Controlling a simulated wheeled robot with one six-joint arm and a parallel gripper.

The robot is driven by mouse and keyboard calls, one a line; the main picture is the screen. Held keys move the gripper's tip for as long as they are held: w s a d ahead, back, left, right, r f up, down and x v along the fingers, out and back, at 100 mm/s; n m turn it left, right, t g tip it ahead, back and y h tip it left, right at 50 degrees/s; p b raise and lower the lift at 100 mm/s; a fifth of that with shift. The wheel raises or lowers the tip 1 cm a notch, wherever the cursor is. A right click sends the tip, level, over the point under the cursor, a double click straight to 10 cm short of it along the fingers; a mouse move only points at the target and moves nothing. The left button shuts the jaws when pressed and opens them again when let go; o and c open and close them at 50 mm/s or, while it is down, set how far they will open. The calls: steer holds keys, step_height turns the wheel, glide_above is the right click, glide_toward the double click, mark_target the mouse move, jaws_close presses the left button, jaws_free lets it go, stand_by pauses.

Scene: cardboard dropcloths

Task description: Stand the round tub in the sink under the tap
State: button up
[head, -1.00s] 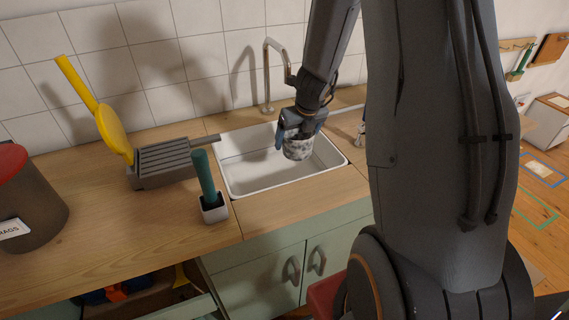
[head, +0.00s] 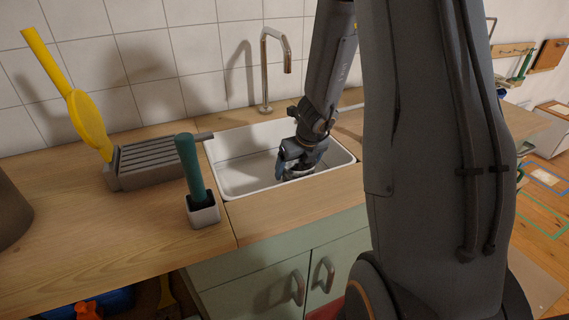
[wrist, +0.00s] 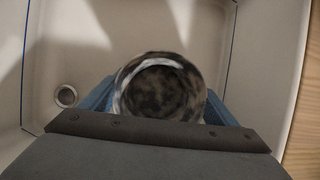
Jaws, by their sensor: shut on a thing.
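The round tub (wrist: 160,88) is speckled grey and white with a pale rim. In the wrist view it sits between the blue fingers of my gripper (wrist: 158,100), which is shut on it. In the head view my gripper (head: 298,165) is down inside the white sink (head: 233,178), and the tub is mostly hidden behind it. I cannot tell whether the tub touches the sink floor. The tap (head: 265,75) rises behind the sink, its spout above and behind my gripper. The sink's drain (wrist: 66,96) is left of the tub in the wrist view.
A white pot with a green-handled tool (head: 203,213) stands left of the sink near the front edge. A grey slatted rack (head: 150,165) with a yellow utensil (head: 85,120) stands further left. The sink's left part is empty.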

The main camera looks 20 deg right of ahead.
steer(key=w+p, duration=0.2)
steer(key=shift+w+p, duration=0.3)
steer(key=shift+p, duration=0.1)
steer(key=w+p, duration=0.4)
steer(key=w, duration=0.1)
steer(key=shift+p, duration=0.3)
steer(key=shift+w+f, duration=0.25)
steer(key=shift+f, duration=0.05)
steer(key=shift+f+b, duration=0.4)
steer(key=shift+b, duration=0.15)
steer(key=shift+f, duration=0.1)
steer(key=o, duration=0.7)
steer(key=shift+f, duration=0.1)
steer(key=o, duration=0.4)
